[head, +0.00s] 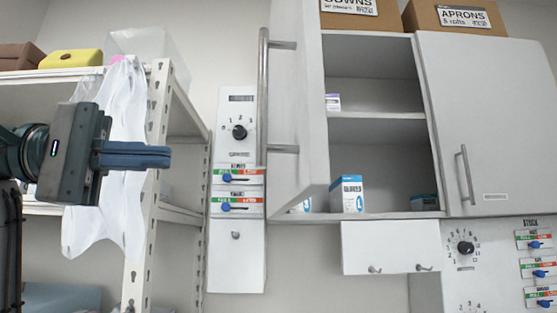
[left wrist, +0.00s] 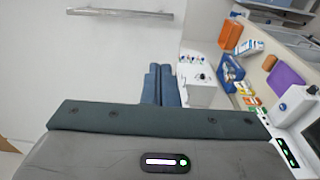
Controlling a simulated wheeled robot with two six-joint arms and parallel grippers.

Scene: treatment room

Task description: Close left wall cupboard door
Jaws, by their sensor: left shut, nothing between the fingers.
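The left wall cupboard door (head: 297,120) stands wide open, swung out towards me from the cupboard's left side. Its long bar handle (head: 263,95) is on the outer face near the free edge. The open cupboard (head: 375,90) shows its shelves. My left gripper (head: 169,157) is shut and empty, to the left of the door and apart from it, pointing right. In the left wrist view its blue fingers (left wrist: 161,70) lie together, with a pale panel and a bar handle (left wrist: 118,13) beyond, likely the door. My right gripper is not in view.
The right cupboard door (head: 478,110) is closed. Inside the cupboard are a blue-white box (head: 347,194) and smaller packs. A white rack (head: 158,110) with hanging clear plastic stands at the left, close to my arm. A wall control panel (head: 237,190) is behind the gap.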

